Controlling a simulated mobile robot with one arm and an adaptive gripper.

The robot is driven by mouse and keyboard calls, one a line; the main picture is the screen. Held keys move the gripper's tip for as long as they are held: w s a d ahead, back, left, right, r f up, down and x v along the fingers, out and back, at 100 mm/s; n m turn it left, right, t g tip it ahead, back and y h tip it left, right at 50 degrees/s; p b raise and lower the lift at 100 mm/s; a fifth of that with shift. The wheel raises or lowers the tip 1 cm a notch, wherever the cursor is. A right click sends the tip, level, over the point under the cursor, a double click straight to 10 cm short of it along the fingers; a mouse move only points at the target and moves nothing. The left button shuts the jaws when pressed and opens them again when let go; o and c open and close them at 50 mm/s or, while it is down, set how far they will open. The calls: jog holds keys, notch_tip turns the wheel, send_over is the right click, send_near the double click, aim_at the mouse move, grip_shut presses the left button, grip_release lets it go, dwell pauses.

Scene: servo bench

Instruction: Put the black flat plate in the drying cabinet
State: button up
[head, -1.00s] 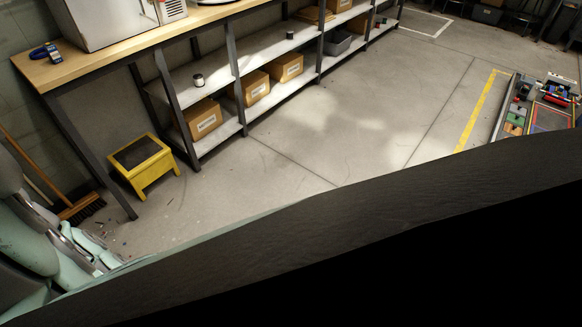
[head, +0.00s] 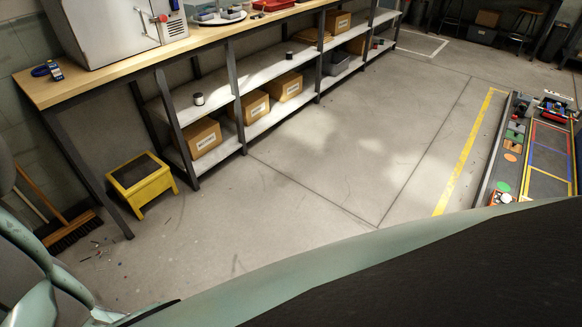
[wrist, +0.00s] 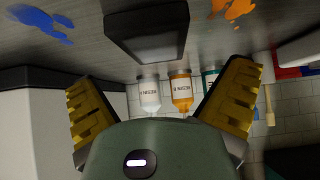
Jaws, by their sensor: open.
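A light grey metal cabinet (head: 105,35), which looks like the drying cabinet, stands on the wooden bench at the top left of the head view. Its front door looks shut and has a bar handle; its top is cut off. In the wrist view my gripper (wrist: 165,100) is open, with yellow ridged fingers spread and nothing between them. A dark flat-faced block (wrist: 147,32) lies on a grey paint-spattered surface beyond the fingertips. It may be the black flat plate, but I cannot tell for sure. My gripper does not show in the head view.
Upside-down bottles (wrist: 181,92) stand beyond the fingers. A wooden bench (head: 90,78) with shelves and boxes runs along the left. A yellow step stool (head: 142,182) and a broom (head: 70,228) are on the floor. The middle floor is clear. A tool-laden bench (head: 530,150) is at right.

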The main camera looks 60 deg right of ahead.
jog(key=shift+w+p+x, duration=0.1)
jog(key=shift+p+x, duration=0.3)
jog(key=shift+x, duration=0.9)
jog(key=shift+w+p+x, duration=0.15)
jog(key=shift+p+x, duration=0.2)
jog(key=shift+x, duration=1)
jog(key=shift+d+f, duration=0.1)
jog(key=c, duration=1.2)
